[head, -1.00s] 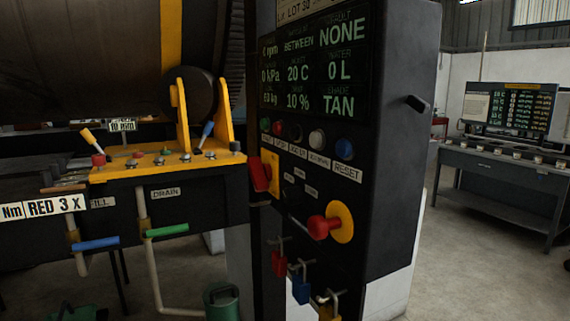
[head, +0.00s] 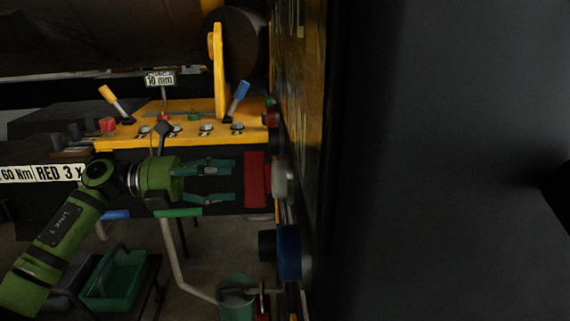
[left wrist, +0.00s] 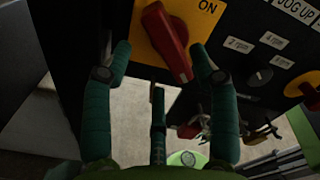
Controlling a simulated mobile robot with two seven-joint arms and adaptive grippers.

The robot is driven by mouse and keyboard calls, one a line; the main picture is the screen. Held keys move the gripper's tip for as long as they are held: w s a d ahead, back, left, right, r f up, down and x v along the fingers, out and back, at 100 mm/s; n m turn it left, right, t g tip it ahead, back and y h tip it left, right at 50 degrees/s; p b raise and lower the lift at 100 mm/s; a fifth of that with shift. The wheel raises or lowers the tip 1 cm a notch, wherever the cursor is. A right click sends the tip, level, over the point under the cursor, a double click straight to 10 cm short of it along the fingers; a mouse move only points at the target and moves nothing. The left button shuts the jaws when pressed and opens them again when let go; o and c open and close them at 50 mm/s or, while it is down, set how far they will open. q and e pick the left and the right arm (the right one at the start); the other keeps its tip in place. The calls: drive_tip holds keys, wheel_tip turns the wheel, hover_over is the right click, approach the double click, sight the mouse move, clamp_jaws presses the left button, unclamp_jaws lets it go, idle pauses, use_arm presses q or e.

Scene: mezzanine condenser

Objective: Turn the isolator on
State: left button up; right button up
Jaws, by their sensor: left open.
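The isolator is a red handle (left wrist: 168,42) on a yellow plate (left wrist: 205,22) marked ON, on the black panel. In the left wrist view the handle slants from upper left to lower right, and the ON mark is to its upper right. In the head view the red handle (head: 256,178) shows side-on at the panel's left edge. My left gripper (head: 232,181) is open and empty, its fingers aimed right at the handle with a small gap. In the wrist view the handle lies ahead between the spread fingers. My right gripper is not in view.
The dark panel housing (head: 420,160) fills the right of the head view. A yellow bench top (head: 190,122) with levers stands behind my left gripper. A green crate (head: 115,280) and a green bucket (head: 236,296) are below. Padlocks (left wrist: 200,125) hang under the handle.

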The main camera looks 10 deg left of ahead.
sight(252, 177)
use_arm(q)
drive_tip(key=p+x, duration=0.2)
drive_tip(key=x, duration=0.1)
drive_tip(key=p+x, duration=0.1)
drive_tip(key=x, duration=0.1)
drive_tip(key=shift+s+d+r, duration=0.15)
drive_tip(key=shift+s+d, duration=0.05)
drive_tip(key=shift+s, duration=0.05)
drive_tip(key=shift+w+d, duration=0.2)
drive_tip(key=shift+d, duration=0.15)
drive_tip(key=shift+a, duration=0.1)
drive_tip(key=c, duration=1.1)
drive_tip(key=shift+c, duration=0.2)
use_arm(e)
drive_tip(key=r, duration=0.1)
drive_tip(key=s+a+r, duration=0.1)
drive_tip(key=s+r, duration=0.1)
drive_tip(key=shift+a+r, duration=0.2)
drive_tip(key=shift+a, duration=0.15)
